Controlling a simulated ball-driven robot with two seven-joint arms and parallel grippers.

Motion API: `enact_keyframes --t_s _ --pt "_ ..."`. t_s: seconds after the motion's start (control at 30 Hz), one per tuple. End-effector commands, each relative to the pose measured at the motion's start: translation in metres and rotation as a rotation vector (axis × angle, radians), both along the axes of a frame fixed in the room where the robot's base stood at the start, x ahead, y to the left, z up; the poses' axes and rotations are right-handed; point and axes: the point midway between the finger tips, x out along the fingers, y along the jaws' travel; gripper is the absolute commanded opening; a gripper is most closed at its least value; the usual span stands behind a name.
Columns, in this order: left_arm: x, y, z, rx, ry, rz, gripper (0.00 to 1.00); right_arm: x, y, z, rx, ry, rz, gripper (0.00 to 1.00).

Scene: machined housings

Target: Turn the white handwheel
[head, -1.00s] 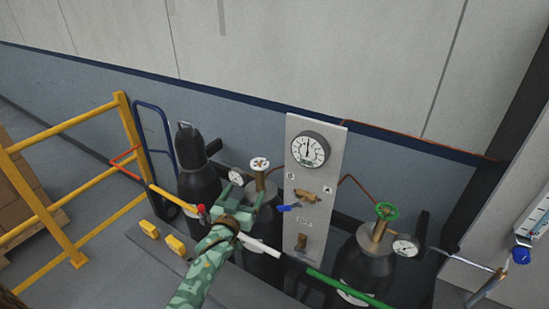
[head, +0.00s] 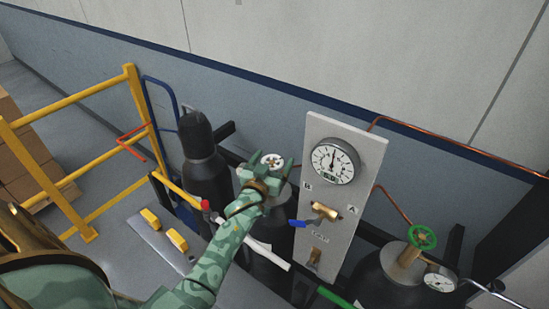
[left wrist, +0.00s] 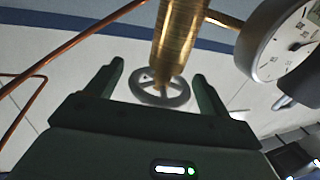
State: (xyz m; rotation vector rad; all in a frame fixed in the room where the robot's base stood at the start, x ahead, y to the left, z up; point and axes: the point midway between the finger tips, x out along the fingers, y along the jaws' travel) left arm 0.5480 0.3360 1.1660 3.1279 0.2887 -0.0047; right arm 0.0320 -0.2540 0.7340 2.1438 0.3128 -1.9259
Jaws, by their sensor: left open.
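The white handwheel (head: 272,160) tops a brass valve on a dark gas cylinder (head: 272,235). My left gripper (head: 270,165) is at the handwheel, its green fingers apart on either side of it. In the left wrist view the handwheel (left wrist: 160,99) lies between the two open fingertips (left wrist: 158,74), with the brass valve stem (left wrist: 178,40) beyond it. I see gaps between the rim and the fingers, so the gripper does not hold it. My arm hides part of the cylinder. My right gripper is not in view.
A panel (head: 350,225) with a round gauge (head: 335,161) and a blue-handled valve (head: 301,223) stands right of the handwheel. A green handwheel (head: 422,238) tops another cylinder further right. A dark cylinder (head: 205,165) stands close on the left, beside a yellow railing (head: 140,110).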

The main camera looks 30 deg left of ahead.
Motion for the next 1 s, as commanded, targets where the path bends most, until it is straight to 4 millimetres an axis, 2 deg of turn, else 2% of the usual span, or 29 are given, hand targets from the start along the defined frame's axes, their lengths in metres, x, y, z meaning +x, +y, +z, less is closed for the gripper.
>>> enact_keyframes --t_s 0.13,0.17,0.3,0.67,1.0 --pt "0.0 0.0 0.0 0.0 0.0 0.0 0.81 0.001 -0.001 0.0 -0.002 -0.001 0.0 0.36" --pt "0.0 0.0 0.0 0.0 0.0 0.0 0.75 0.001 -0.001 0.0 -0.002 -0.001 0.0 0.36" --pt "0.0 0.0 0.0 0.0 0.0 0.0 0.36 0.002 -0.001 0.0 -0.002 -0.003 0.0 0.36" --pt "0.0 0.001 0.001 0.006 0.001 -0.037 0.36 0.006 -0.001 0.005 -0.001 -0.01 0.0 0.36" --pt "0.0 0.003 0.002 0.01 0.004 -0.253 0.36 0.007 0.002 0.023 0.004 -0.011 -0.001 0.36"
